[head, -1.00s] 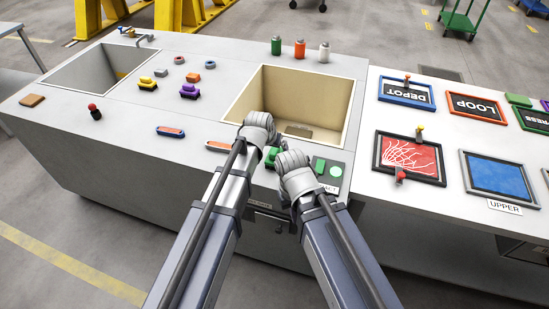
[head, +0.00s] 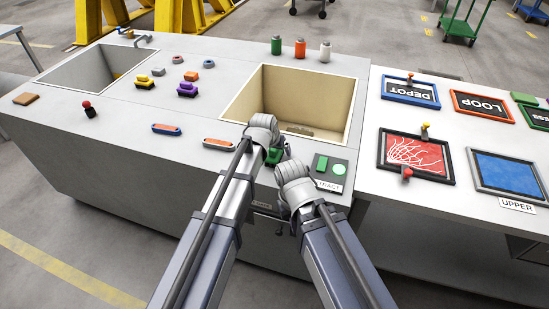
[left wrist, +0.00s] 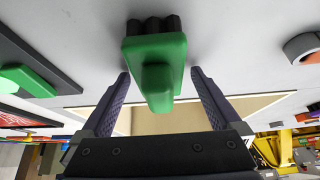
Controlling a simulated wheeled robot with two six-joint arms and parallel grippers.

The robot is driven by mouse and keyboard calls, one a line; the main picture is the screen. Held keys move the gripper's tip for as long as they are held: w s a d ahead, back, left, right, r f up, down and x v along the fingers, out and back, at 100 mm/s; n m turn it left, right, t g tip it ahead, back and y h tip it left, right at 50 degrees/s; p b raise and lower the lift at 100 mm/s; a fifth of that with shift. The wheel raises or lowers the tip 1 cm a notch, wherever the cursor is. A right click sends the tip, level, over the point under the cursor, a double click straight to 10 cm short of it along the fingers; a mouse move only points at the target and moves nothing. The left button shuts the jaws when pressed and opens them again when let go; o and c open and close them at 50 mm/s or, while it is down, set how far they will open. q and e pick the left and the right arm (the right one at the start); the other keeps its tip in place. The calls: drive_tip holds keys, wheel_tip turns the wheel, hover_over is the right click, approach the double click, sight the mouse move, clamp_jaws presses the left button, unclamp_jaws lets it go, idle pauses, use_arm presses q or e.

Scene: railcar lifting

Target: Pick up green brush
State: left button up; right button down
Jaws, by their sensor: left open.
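The green brush (left wrist: 155,50), with a green block, handle and dark bristles, lies on the grey worktop. In the left wrist view it sits between the two fingers of my left gripper (left wrist: 160,73), which is open and not closed on it. In the head view only a green part of the brush (head: 275,156) shows, between my two wrists and in front of the beige bin. My left gripper's fingers are hidden there by my own wrist. My right wrist is just right of the brush, and its fingers are hidden.
The open beige bin (head: 238,104) lies just behind the brush. A panel with a green button (head: 339,169) is close on the right.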

use_arm(q)
drive_tip(key=shift+r, duration=0.1)
clamp_jaws()
idle(0.7)
wheel_tip(320, 180, up, 10)
drive_tip(key=p, duration=1)
